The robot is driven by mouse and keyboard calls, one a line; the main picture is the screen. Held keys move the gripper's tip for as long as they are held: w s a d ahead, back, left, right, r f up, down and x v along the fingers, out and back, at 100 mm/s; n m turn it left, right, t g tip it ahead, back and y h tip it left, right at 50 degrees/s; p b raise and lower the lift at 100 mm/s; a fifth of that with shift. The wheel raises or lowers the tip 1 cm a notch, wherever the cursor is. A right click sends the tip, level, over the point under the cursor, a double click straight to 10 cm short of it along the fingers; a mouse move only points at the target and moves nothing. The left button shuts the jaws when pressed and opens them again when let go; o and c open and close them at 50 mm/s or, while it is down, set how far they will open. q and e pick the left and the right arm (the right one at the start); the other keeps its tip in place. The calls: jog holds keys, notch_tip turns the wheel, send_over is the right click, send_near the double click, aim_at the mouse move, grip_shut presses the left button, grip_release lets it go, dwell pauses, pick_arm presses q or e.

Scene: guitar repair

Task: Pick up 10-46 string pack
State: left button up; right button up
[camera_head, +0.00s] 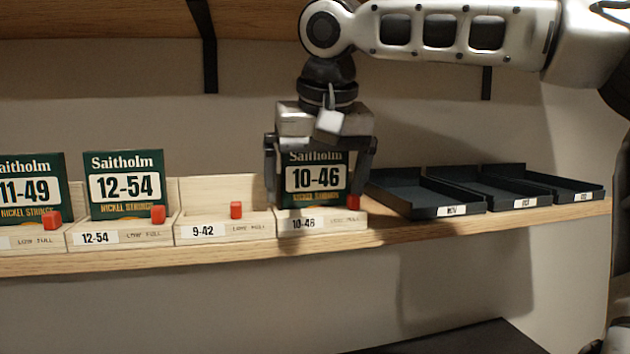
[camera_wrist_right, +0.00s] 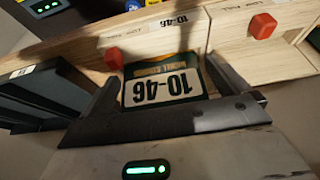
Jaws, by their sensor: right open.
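The 10-46 string pack (camera_head: 314,180) is a dark green card with a white label, standing upright in its wooden bin (camera_head: 300,224) on the shelf. My right gripper (camera_head: 318,178) hangs over it from above, open, with one finger at each side of the pack. In the right wrist view the pack (camera_wrist_right: 162,86) shows upside down between the two fingers of the gripper (camera_wrist_right: 164,98). I cannot tell whether either finger touches it. The pack's top edge is partly hidden by the gripper. My left gripper is not in view.
The 12-54 pack (camera_head: 124,184) and 11-49 pack (camera_head: 30,187) stand in bins to the left. The 9-42 bin (camera_head: 224,229) holds no pack. Red blocks, one (camera_head: 353,202) by the 10-46 pack, sit on the bins. Dark trays (camera_head: 425,195) lie right. A shelf is above.

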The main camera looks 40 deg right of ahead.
jog(key=c, duration=0.9)
jog(key=shift+o, duration=0.2)
jog(key=shift+r, duration=0.1)
